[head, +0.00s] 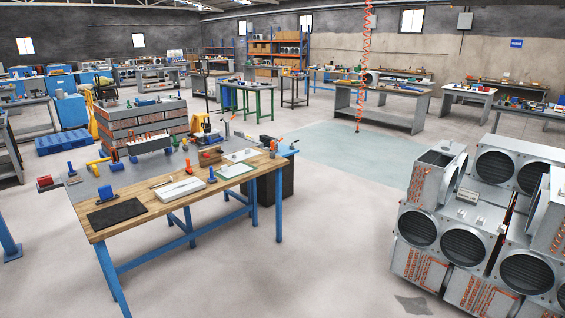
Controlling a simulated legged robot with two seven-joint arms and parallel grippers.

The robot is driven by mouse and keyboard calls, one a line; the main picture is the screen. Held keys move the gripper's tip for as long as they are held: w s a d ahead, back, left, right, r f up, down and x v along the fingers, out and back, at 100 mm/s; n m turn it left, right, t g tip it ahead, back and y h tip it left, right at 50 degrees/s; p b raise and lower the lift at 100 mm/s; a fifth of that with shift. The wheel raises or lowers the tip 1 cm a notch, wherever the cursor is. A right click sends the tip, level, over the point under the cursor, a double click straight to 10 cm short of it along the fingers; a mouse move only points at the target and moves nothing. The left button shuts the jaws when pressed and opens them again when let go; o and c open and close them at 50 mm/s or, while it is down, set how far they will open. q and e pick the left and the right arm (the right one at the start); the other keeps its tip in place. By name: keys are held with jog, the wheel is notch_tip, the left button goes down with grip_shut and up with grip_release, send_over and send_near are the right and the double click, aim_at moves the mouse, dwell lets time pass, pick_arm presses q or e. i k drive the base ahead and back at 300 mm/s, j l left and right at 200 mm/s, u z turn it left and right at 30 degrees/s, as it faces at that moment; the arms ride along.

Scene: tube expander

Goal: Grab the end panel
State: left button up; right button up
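No part is clearly marked as the end panel, and I cannot tell which thing it is. A flat pale metal piece (181,189) lies on the wooden workbench (150,222). A light sheet with a green edge (235,171) lies to its right, with another light plate (241,155) behind it. A dark flat mat (116,214) lies near the bench's left front corner. Neither of my grippers shows in the head view.
Stacked grey fan units (478,238) fill the right. A flat dark piece (413,305) lies on the floor beside them. Stacked orange-and-grey coil units (150,120) stand behind the bench. A red coiled hose (366,60) hangs down. Floor between bench and fan units is clear.

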aim_at(238, 168)
jog(key=i+l+u, duration=0.1)
jog(key=i, duration=0.55)
jog(key=i+l+u, duration=0.1)
jog(key=i, duration=0.55)
jog(key=i+u, duration=0.25)
jog(key=i, duration=0.75)
jog(key=i+u, duration=0.3)
jog(key=i, duration=0.75)
jog(key=i+l+u, duration=0.1)
jog(key=i+u, duration=0.25)
jog(key=i+l+u, duration=0.3)
jog(key=i, duration=0.25)
jog(key=i+l+u, duration=0.35)
jog(key=i+j, duration=0.05)
